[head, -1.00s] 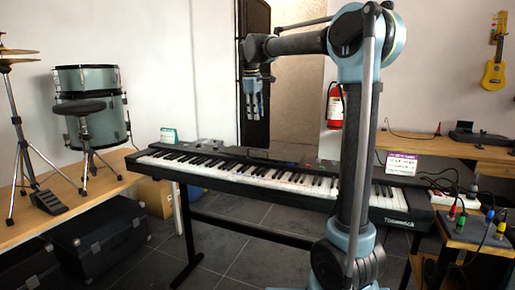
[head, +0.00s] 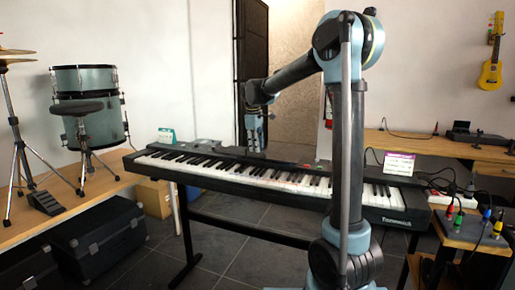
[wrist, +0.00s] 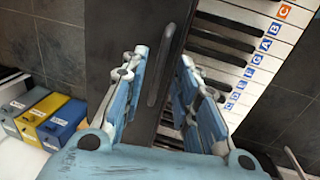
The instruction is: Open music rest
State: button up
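The digital keyboard (head: 285,178) stands on a dark stand, its keys facing the front. In the wrist view its white and black keys, with lettered stickers, run along the right, beside its dark top panel (wrist: 182,12). A slim dark raised bar (wrist: 160,65) on that panel looks like the folded music rest; I cannot tell for sure. My gripper (head: 256,140) points down over the keyboard's back edge. In the wrist view my gripper (wrist: 164,58) is open, its pale blue fingers apart on either side of the bar. I see no contact.
A drum and stool (head: 86,125) are on the wooden bench at left. A white and purple card (head: 398,164) stands at the keyboard's right end. Cables and colored plugs (head: 472,212) lie further right. Yellow (wrist: 62,121) and blue boxes lie beyond the keyboard.

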jog(key=shift+f, duration=0.35)
jog(key=shift+c, duration=0.5)
grip_shut()
jog(key=shift+d, duration=0.3)
jog(key=shift+w+a+r, duration=0.1)
jog(key=shift+a+r, duration=0.05)
jog(key=shift+a, duration=0.15)
jog(key=c, duration=0.6)
grip_release()
jog(key=o, duration=0.7)
jog(key=shift+d, duration=0.1)
jog(key=shift+r, duration=0.1)
